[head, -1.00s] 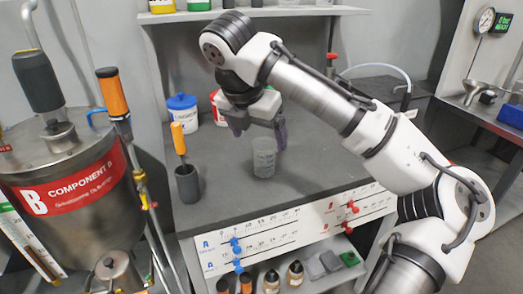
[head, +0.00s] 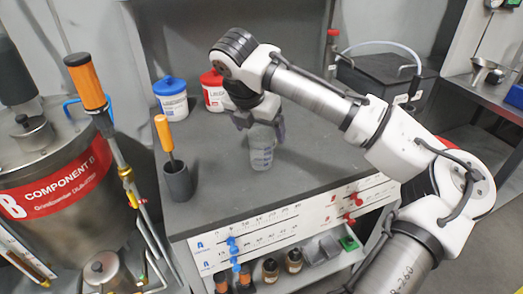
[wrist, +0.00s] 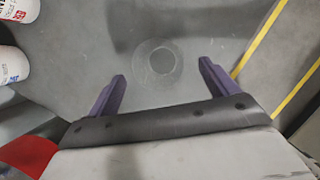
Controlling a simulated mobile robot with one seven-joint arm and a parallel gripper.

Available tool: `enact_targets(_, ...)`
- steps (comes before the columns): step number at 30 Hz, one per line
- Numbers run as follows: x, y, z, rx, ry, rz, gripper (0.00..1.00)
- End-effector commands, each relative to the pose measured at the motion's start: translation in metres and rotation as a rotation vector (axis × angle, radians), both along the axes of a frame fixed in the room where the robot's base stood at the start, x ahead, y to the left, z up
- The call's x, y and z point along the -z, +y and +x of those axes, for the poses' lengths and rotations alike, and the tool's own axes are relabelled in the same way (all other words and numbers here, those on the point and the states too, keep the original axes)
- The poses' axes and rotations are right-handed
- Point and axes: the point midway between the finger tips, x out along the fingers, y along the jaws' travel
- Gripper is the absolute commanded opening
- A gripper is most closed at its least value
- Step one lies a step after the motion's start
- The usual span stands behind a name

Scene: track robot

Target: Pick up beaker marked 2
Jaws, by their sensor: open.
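A clear beaker (head: 262,154) with faint markings stands upright on the grey bench top (head: 310,170); its number is too small to read. From above it shows as pale rings in the wrist view (wrist: 158,60). My gripper (head: 260,128) is open and points down at the beaker, with its purple fingers around or just above the beaker's upper part. In the wrist view the fingers (wrist: 161,74) are spread wide, one to each side of the beaker and lower in the picture. I cannot tell whether they touch it.
A dark cup (head: 177,183) holding an orange-handled tool (head: 164,135) stands left of the beaker. A blue-lidded tub (head: 171,97) and a red-lidded tub (head: 213,92) stand behind. A steel drum (head: 50,180) is at left, a black box (head: 385,78) at back right. Bench right of the beaker is clear.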

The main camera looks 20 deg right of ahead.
Motion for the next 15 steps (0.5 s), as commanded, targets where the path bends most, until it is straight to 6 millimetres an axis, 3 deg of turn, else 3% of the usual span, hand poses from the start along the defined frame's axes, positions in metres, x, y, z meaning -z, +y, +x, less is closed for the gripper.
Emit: enact_targets(15,0.048,-0.017,0.018,0.001,0.001,0.000,0.86)
